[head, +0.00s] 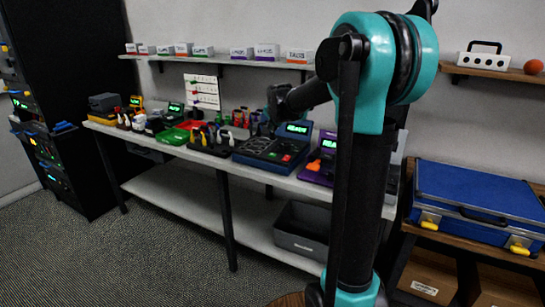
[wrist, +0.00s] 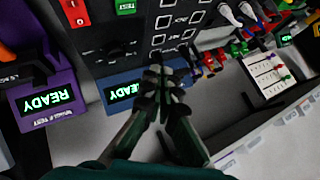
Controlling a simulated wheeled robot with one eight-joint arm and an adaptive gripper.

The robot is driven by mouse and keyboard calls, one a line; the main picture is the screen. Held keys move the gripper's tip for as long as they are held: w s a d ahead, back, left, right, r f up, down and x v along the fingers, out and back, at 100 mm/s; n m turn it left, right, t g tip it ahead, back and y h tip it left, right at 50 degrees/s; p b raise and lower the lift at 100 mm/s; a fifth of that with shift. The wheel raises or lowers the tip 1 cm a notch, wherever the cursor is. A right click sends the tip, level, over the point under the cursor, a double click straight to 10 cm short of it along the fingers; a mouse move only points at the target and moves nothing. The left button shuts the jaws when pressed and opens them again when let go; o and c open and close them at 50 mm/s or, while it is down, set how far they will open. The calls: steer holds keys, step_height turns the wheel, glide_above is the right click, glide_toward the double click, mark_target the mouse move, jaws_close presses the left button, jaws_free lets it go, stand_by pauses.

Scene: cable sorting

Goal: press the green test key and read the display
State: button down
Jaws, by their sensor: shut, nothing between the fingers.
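The tester (head: 262,150) with a blue base stands on the bench in the head view. Its display (head: 297,129) is lit; in the wrist view the display (wrist: 123,91) reads READY, upside down. The green key (wrist: 125,6) is at the top of the wrist view, next to a red key (wrist: 75,12). My gripper (wrist: 158,72) is shut and empty, its fingertips over the tester's panel near the display, apart from the green key in the picture. I cannot tell whether they touch the panel. In the head view my arm reaches over the tester.
A purple tester (wrist: 45,98), also showing READY, stands beside the blue one; an orange item (head: 314,166) is on it in the head view. Connectors and a white card (wrist: 268,75) are on the other side. A shelf (head: 222,59) with boxes hangs above the bench.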

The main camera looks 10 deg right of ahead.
mark_target(272, 155)
steer(key=shift+f, duration=0.15)
steer(key=shift+f, duration=4.25)
steer(key=shift+f, duration=0.45)
steer(key=shift+f, duration=0.35)
steer(key=shift+r, duration=0.8)
steer(key=shift+r, duration=2.5)
